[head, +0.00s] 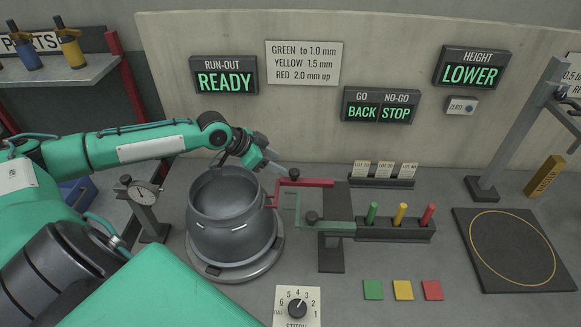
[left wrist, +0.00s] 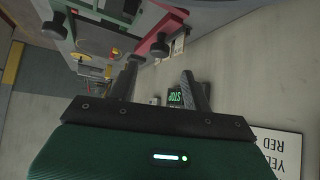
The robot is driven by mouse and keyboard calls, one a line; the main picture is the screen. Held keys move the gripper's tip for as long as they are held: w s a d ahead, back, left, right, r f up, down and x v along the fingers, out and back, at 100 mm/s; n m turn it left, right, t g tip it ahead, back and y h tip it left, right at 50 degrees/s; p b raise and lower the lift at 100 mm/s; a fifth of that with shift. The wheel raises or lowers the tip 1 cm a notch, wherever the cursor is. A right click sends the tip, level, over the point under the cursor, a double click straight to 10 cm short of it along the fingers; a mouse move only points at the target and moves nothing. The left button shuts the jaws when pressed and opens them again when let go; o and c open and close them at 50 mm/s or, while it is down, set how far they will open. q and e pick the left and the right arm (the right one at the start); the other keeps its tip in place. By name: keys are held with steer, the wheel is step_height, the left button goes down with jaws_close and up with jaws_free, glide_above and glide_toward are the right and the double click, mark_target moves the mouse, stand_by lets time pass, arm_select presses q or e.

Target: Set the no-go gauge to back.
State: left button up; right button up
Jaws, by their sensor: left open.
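The no-go gauge, a red arm (head: 312,183) with a dark knob (head: 294,173), reaches left toward the grey pot (head: 231,223). The go gauge, a green arm (head: 335,228), lies nearer me, its fork close to the pot's side. A wall sign (head: 380,105) reads GO BACK and NO-GO STOP. My left gripper (head: 280,168) is open and empty behind the pot's rim, just left of the red arm's knob. In the left wrist view the red arm (left wrist: 165,30) and its knob (left wrist: 160,48) show beyond the open fingers (left wrist: 160,72). My right gripper is not in view.
The pot sits on a round turntable (head: 216,272). A dial indicator (head: 140,195) stands left of it. A block with green, yellow and red pegs (head: 395,230) and a card holder (head: 381,182) stand right of the gauges. A dial panel (head: 297,306) is in front.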

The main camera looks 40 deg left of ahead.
mark_target(294, 171)
arm_select(q)
steer(key=shift+p+x, duration=1)
steer(key=shift+x, duration=2.25)
steer(key=shift+c, duration=0.4)
